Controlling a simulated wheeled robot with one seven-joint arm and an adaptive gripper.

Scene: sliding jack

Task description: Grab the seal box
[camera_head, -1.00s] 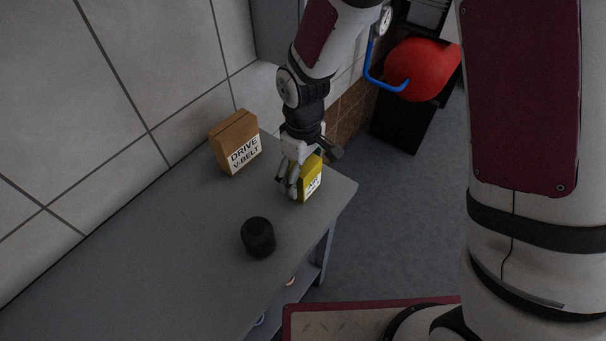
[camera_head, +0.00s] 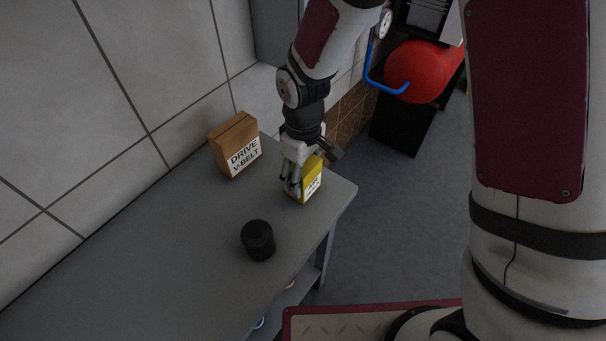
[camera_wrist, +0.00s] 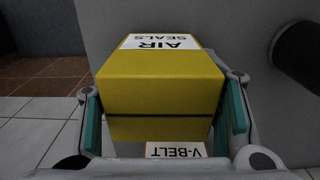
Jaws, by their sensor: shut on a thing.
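The seal box is a yellow box (camera_head: 311,181) with a white label, standing at the far right end of the grey table. In the wrist view the yellow box (camera_wrist: 160,85) fills the middle, and its label reads "AIR SEALS". My gripper (camera_head: 291,188) comes down over the box from above and is shut on it. In the wrist view its green-padded fingers (camera_wrist: 163,122) press on the left and right sides of the box. The gripper hides part of the box in the head view. I cannot tell whether the box touches the table.
A brown "DRIVE V-BELT" box (camera_head: 235,146) stands by the wall, left of my gripper. A black cylinder (camera_head: 258,240) stands nearer on the grey table (camera_head: 150,260). A red rounded tank (camera_head: 420,70) is beyond the table's end. The table's left part is clear.

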